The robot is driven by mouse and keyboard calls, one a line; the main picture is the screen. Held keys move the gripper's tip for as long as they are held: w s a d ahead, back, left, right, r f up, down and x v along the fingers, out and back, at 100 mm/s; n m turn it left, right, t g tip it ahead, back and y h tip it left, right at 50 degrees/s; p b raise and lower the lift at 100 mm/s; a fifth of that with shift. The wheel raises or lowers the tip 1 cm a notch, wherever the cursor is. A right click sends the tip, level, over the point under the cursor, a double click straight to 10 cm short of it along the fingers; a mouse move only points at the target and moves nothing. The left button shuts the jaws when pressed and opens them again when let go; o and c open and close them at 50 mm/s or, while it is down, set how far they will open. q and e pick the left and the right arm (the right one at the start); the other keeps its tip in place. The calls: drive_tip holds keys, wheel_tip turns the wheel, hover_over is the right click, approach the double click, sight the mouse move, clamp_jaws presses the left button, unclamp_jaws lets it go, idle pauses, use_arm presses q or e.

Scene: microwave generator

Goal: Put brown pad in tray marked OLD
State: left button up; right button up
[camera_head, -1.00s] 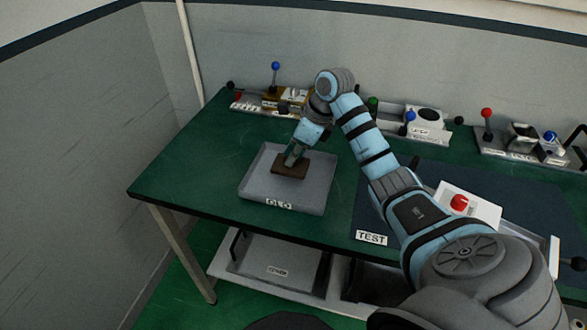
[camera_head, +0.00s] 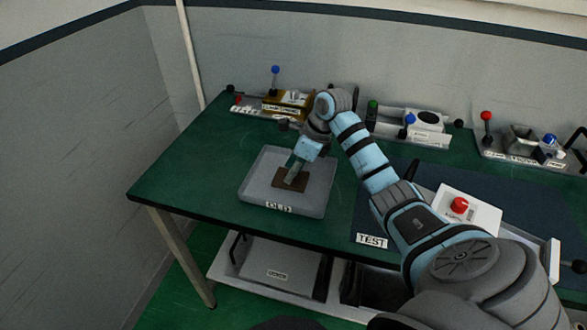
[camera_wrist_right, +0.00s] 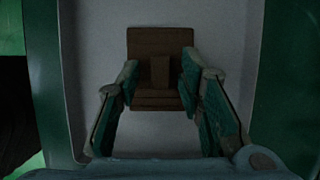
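The brown pad (camera_head: 281,181) lies in the grey tray marked OLD (camera_head: 255,190), near its middle. In the right wrist view the pad (camera_wrist_right: 160,39) has a raised block at its centre. My right gripper (camera_head: 291,178) is low over the tray. In the wrist view its green-padded fingers (camera_wrist_right: 160,80) stand on either side of the block, with a visible gap on each side. The gripper is open. My left gripper is not in view.
A dark mat labelled TEST (camera_head: 361,225) lies right of the tray, with a white panel and red knob (camera_head: 459,205) on it. Fixtures with coloured levers (camera_head: 428,119) line the back of the green table. Another tray (camera_head: 280,257) sits on the shelf below.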

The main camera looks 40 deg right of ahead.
drive_tip(key=v, duration=1.2)
drive_tip(key=shift+p, duration=0.35)
drive_tip(key=shift+r, duration=0.25)
